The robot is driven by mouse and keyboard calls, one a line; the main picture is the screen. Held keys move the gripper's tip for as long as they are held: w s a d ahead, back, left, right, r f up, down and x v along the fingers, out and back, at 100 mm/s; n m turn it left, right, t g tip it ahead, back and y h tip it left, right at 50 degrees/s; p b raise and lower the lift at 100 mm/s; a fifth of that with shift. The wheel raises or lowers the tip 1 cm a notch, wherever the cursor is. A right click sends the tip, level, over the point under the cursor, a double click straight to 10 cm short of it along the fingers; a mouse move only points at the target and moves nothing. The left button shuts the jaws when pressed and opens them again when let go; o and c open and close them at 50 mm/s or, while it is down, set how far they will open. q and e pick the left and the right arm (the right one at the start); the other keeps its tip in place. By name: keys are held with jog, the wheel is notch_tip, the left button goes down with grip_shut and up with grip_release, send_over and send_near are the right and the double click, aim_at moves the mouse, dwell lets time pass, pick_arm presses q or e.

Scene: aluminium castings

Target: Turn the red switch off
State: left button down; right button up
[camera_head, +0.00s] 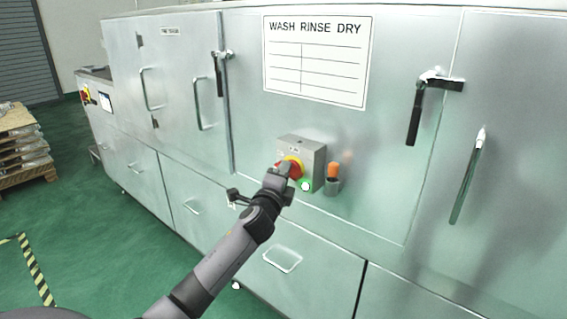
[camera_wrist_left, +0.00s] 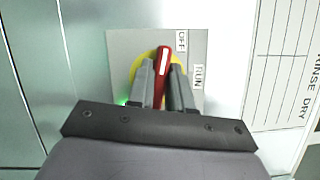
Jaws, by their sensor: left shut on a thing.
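The red switch (camera_wrist_left: 162,66) is a red handle on a yellow round plate, on a grey box (camera_head: 316,160) fixed to the washer's front. In the head view the switch (camera_head: 283,166) is partly hidden by my left gripper (camera_head: 285,171). In the left wrist view the two fingers of my left gripper (camera_wrist_left: 163,88) stand on either side of the red handle and are shut on it. The labels OFF (camera_wrist_left: 182,41) and RUN (camera_wrist_left: 198,76) show beside the yellow plate. The handle points nearer OFF than RUN in that view. My right gripper is not in view.
A green light (camera_head: 306,186) glows on the box, beside an orange-topped item in a grey holder (camera_head: 332,187). Black door handles (camera_head: 414,115) stick out from the steel front. A pallet (camera_head: 22,150) stands at far left; the green floor (camera_head: 110,240) is open.

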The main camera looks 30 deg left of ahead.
pick_arm(q)
jog(key=shift+n+g+p, duration=0.3)
jog(key=shift+n+p, duration=0.7)
jog(key=shift+n, duration=0.1)
jog(key=shift+f, duration=0.1)
jog(key=c, duration=1.1)
grip_release()
jog(key=shift+v, duration=3.55)
